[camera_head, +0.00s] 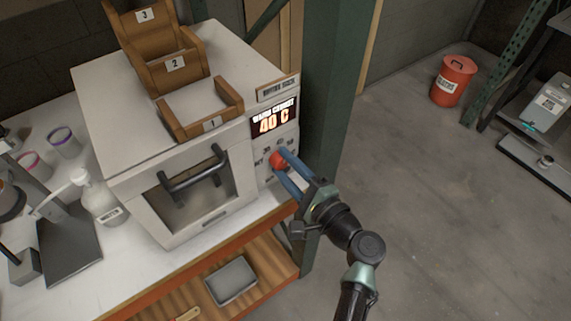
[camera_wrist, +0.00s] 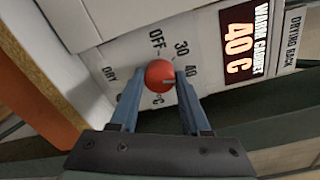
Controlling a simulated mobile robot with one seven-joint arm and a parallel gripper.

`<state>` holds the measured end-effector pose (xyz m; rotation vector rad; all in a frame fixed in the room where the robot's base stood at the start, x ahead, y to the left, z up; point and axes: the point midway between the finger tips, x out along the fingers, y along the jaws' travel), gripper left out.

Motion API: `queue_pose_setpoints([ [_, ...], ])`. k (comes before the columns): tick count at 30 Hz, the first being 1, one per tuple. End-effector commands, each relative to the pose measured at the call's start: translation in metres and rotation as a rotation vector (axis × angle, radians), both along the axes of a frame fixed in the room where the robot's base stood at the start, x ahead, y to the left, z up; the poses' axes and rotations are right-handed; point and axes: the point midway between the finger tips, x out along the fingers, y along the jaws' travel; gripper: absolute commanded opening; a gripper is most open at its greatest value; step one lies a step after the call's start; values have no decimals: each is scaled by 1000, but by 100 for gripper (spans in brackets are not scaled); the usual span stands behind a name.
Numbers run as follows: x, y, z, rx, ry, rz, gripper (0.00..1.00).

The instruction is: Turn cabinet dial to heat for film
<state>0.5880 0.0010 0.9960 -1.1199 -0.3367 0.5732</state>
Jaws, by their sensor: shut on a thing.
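The white warm cabinet (camera_head: 145,179) stands on the bench, with a closed glass door and a black handle. Its display (camera_head: 273,119) reads 40 C, and also shows in the wrist view (camera_wrist: 238,45). The red round dial (camera_wrist: 159,75) sits on the front panel below the display, with OFF, 30, 40 and DRY marked around it; other marks are hidden. It shows in the head view (camera_head: 277,159). My gripper (camera_wrist: 158,80) has its two blue fingers on either side of the dial, shut on it. In the head view my gripper (camera_head: 283,165) reaches the panel from the right.
A stepped wooden rack (camera_head: 165,65) with numbered tiers stands on the cabinet. A green post (camera_head: 335,120) rises close to the right of the panel. A white bottle (camera_head: 98,200) stands left of the cabinet. A red bin (camera_head: 454,82) is on the floor; the floor between is clear.

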Motion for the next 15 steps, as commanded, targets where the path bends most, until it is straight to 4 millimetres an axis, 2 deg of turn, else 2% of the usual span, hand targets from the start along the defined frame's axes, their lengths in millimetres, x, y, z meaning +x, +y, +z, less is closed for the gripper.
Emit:
queue_pose_setpoints([
  [1, 0, -1, -1, 0, 2, -1, 0],
  [2, 0, -1, -1, -1, 1, -1, 50],
  [6, 0, -1, -1, -1, 1, -1, 75],
  [15, -1, -1, 0, -1, 0, -1, 77],
])
